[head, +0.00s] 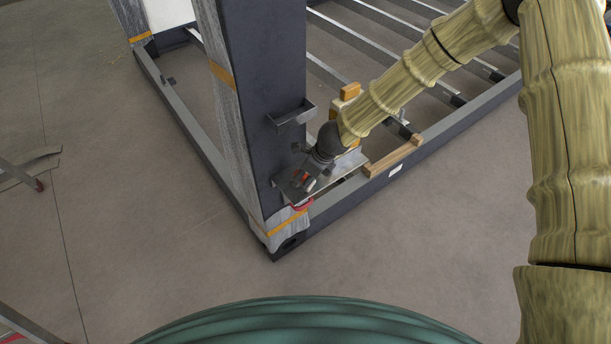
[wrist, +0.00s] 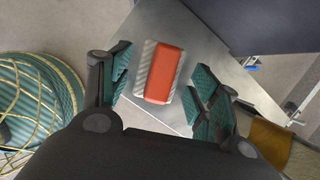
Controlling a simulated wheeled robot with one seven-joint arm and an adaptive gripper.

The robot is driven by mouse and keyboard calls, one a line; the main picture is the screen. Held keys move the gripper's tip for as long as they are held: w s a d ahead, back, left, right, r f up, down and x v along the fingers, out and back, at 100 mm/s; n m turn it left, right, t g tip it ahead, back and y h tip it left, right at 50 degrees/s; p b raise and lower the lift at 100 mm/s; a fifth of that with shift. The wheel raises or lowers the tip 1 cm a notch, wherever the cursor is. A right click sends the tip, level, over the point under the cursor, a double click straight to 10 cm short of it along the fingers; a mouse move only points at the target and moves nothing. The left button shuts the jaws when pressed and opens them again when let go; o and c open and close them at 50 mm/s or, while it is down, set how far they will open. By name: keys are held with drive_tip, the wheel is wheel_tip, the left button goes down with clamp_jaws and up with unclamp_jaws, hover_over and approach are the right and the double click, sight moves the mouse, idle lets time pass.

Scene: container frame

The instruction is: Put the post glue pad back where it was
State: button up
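The post glue pad appears to be the small orange-red block with a grey striped side (wrist: 162,73) in the wrist view. It lies over a shiny metal plate (wrist: 190,45), between the two teal-padded fingers of my gripper (wrist: 163,88). The fingers are apart, with narrow gaps visible on both sides of the pad. In the head view, my gripper (head: 301,180) is low at the dark post (head: 266,90), above the plate fixed to it. A small orange-red patch (head: 309,183) shows there, largely hidden by my gripper.
An empty metal bracket (head: 291,114) sticks out of the post above my gripper. Orange tape (head: 287,222) and wrapping cover the post's foot. The floor in front is clear.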

drive_tip(key=shift+r, duration=0.15)
drive_tip(key=p+v, duration=0.3)
drive_tip(key=v, duration=0.9)
drive_tip(key=shift+a, duration=0.15)
drive_tip(key=s+d+f+n+g+h, duration=0.1)
drive_tip(key=s+d+f+n+h, duration=0.1)
drive_tip(key=s+d+f+n, duration=0.6)
drive_tip(key=s+d+f+n+g+h, duration=0.15)
drive_tip(key=s+d+f+n, duration=0.3)
drive_tip(key=s+f, duration=0.55)
drive_tip(key=s+d+f+n, duration=0.1)
drive_tip(key=s+d+n, duration=0.2)
drive_tip(key=s, duration=0.6)
drive_tip(key=s+d+f+n, duration=0.2)
drive_tip(key=s+n, duration=0.6)
drive_tip(key=s, duration=0.1)
drive_tip(key=shift+s+d+f, duration=0.25)
drive_tip(key=shift+s+d, duration=0.1)
drive_tip(key=shift+s, duration=0.05)
